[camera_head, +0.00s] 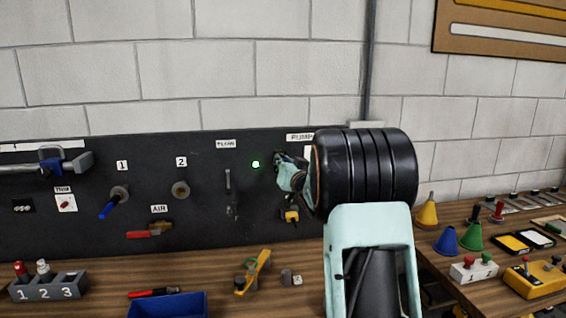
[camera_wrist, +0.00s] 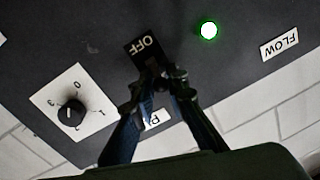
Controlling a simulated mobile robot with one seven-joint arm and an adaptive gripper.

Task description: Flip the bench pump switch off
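The pump switch (camera_wrist: 146,48) is a dark piece on the black panel, with OFF lettered on it upside down in the wrist view. My gripper (camera_wrist: 163,76) has its fingertips drawn together at the lower edge of this switch. Contact with it cannot be made out. In the head view my gripper (camera_head: 279,160) is at the panel under the PUMP label (camera_head: 299,137) and hides the switch there. A small green lamp (camera_head: 255,164) glows just left of it; the lamp also shows lit in the wrist view (camera_wrist: 208,30).
A white dial plate with a black knob (camera_wrist: 71,112) is close to the switch. A FLOW label (camera_head: 226,144) sits above a lever (camera_head: 228,182). A yellow-handled valve (camera_head: 291,215) is below my gripper. Several small items lie on the wooden bench (camera_head: 215,270).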

